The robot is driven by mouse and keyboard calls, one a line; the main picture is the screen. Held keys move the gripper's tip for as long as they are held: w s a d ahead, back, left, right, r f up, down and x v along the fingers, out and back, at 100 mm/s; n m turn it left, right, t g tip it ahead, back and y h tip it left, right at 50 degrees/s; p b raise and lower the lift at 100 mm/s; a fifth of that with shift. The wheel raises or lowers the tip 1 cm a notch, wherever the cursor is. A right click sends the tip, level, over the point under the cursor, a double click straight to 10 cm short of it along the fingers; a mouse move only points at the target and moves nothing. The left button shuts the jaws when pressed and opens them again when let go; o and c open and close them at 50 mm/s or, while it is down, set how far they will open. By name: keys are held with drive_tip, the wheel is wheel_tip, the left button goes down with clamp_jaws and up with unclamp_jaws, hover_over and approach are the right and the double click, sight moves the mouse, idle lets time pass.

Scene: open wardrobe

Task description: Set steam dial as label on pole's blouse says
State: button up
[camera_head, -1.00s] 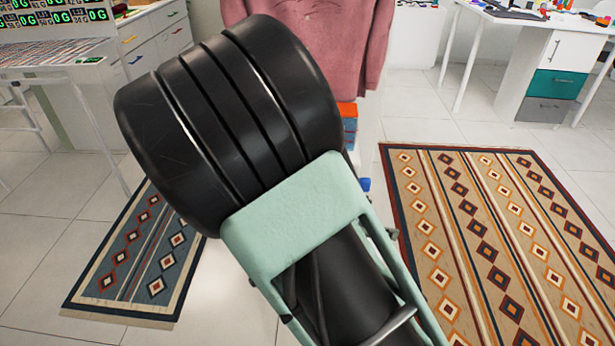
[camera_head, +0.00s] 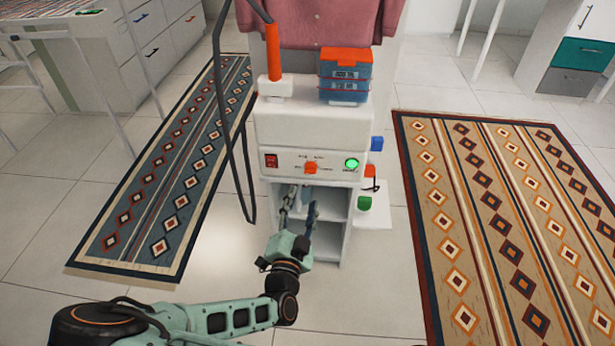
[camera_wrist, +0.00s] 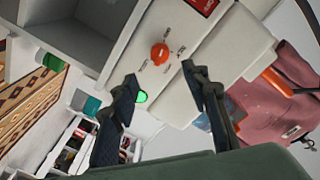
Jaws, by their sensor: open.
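The steam dial is an orange knob (camera_head: 311,168) on the front panel of a white steamer unit (camera_head: 318,130), with small labels around it that are too small to read. It also shows in the wrist view (camera_wrist: 160,54), ahead of the fingers. My gripper (camera_head: 300,192) is open and empty, just below and in front of the dial, not visibly touching it. In the wrist view my gripper (camera_wrist: 168,82) has its two fingers spread apart. The pink blouse (camera_head: 305,22) hangs behind the unit; a small tag (camera_wrist: 291,131) shows on it in the wrist view, unreadable.
A red switch (camera_head: 271,161) and a lit green lamp (camera_head: 351,164) flank the dial. Open shelves lie below. Patterned rugs (camera_head: 480,210) cover floor on both sides.

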sight(310, 173)
drive_tip(key=w+b, duration=0.1)
drive_tip(key=w, duration=0.2)
drive_tip(key=w+d, duration=0.1)
drive_tip(key=w, duration=0.3)
drive_tip(key=w+b, duration=0.1)
drive_tip(key=w, duration=0.2)
drive_tip(key=shift+w+d+b, duration=0.15)
drive_tip(key=shift+w+b, duration=0.1)
drive_tip(key=shift+b, duration=0.05)
drive_tip(key=shift+r, duration=0.1)
clamp_jaws()
